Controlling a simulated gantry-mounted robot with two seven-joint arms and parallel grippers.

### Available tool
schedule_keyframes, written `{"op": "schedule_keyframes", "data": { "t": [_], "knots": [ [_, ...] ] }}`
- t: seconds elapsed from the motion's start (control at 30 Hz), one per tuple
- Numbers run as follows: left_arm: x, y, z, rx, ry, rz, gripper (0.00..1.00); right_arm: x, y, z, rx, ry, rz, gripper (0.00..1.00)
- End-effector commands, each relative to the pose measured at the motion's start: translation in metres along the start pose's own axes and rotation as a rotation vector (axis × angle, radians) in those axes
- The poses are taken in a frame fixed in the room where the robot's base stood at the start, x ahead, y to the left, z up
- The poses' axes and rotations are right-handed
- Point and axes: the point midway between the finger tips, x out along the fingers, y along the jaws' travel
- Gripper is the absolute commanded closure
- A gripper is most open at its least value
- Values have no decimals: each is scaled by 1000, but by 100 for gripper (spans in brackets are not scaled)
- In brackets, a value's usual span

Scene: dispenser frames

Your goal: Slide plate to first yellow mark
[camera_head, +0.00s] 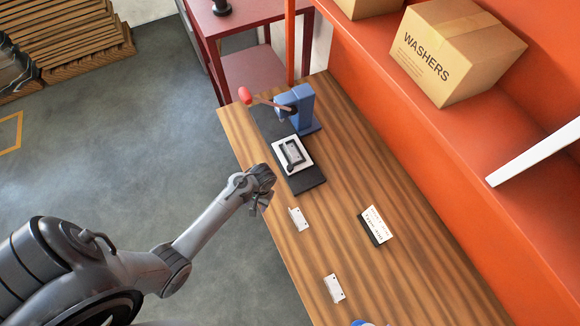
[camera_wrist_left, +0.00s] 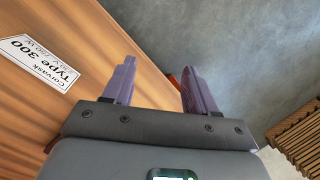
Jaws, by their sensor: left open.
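A white plate (camera_head: 281,160) with a dark grey piece (camera_head: 292,152) on it lies on the long black base (camera_head: 308,181) of a blue press (camera_head: 303,108). The press has a lever with a red knob (camera_head: 245,95). My left gripper (camera_head: 264,204) is at the table's left edge, beside the near end of the base and apart from the plate. In the left wrist view the left gripper (camera_wrist_left: 157,68) is open, with nothing between its fingers. I cannot make out a yellow mark on the base. My right gripper is not in view.
Two small metal brackets (camera_head: 298,219) (camera_head: 334,288) lie on the wooden table (camera_head: 340,175). An orange shelf with a washers box (camera_head: 455,50) borders the right side.

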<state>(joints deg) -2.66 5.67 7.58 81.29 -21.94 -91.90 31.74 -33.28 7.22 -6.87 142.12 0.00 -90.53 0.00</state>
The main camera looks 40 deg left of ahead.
Motion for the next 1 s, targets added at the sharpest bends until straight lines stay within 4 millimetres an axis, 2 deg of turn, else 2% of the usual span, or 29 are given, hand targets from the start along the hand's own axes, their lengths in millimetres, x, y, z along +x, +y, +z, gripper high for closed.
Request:
{"op": "schedule_keyframes", "data": {
  "t": [0.03,0.1,0.17,0.3,0.4,0.5,0.57,0.67,1.0],
  "knots": [
    [-5,5,-28,-16,0,21,43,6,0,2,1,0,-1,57],
    [-18,11,-59,-26,6,48,43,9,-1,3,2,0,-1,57],
    [-33,17,-83,-33,21,73,43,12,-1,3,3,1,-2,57],
    [-81,27,-132,-54,90,123,43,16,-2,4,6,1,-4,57],
    [-112,31,-156,-59,144,144,43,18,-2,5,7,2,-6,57],
    [-129,34,-168,-60,173,154,43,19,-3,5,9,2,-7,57],
    [-132,35,-172,-60,183,157,43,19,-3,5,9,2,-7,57],
    [-127,36,-176,-61,186,157,43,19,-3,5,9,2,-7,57],
    [-75,44,-185,-59,186,156,43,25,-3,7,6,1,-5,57]
  ]
}}
